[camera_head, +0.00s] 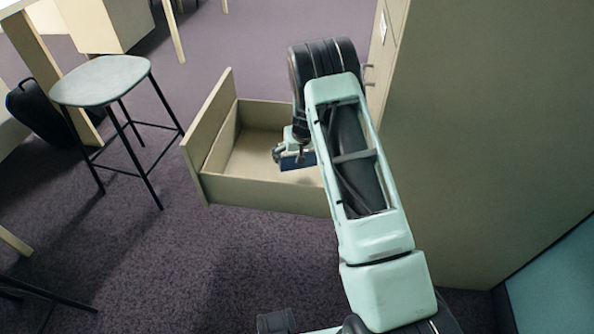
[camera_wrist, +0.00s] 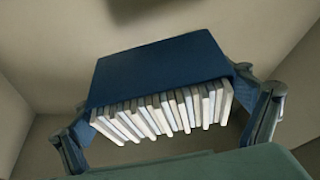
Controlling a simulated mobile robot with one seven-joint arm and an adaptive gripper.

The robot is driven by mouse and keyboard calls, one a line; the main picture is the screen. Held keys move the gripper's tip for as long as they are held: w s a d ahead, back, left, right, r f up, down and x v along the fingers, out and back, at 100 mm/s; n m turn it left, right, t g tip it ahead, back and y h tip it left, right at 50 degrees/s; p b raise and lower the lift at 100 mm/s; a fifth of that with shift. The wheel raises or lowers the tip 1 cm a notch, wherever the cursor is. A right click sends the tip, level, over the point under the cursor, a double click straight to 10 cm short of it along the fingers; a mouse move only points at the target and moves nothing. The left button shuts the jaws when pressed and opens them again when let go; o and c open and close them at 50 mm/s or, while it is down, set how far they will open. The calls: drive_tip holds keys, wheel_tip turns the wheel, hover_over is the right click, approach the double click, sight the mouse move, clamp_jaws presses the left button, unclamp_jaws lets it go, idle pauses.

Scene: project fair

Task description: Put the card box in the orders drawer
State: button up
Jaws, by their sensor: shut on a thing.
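The card box (camera_wrist: 160,75) is dark blue with a row of pale cards showing along its open side. My gripper (camera_wrist: 165,112) is shut on it, with one finger on each side. In the head view the box (camera_head: 297,160) shows as a small blue piece below my gripper (camera_head: 292,152). It is over or inside an open drawer (camera_head: 262,190), whose pale walls also surround the box in the wrist view. I cannot tell whether the box touches the drawer floor. No drawer label is readable.
The drawer juts out from a tall beige cabinet (camera_head: 470,130) at right. My arm covers the drawer's right part. A stool (camera_head: 102,80) stands to the left, with a black bag (camera_head: 38,112) behind it. Carpet (camera_head: 190,270) in front of the drawer is clear.

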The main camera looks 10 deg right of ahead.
sight(297, 174)
wheel_tip(297, 174, down, 6)
drive_tip(key=shift+r+b, duration=0.15)
drive_tip(key=shift+b, duration=0.55)
drive_tip(key=o, duration=1.1)
drive_tip(key=shift+f, duration=0.2)
drive_tip(key=shift+o, duration=0.2)
drive_tip(key=shift+r, duration=0.55)
drive_tip(key=p+v, duration=0.3)
drive_tip(key=v, duration=0.8)
drive_tip(key=shift+s, duration=0.15)
drive_tip(key=shift+r, duration=0.15)
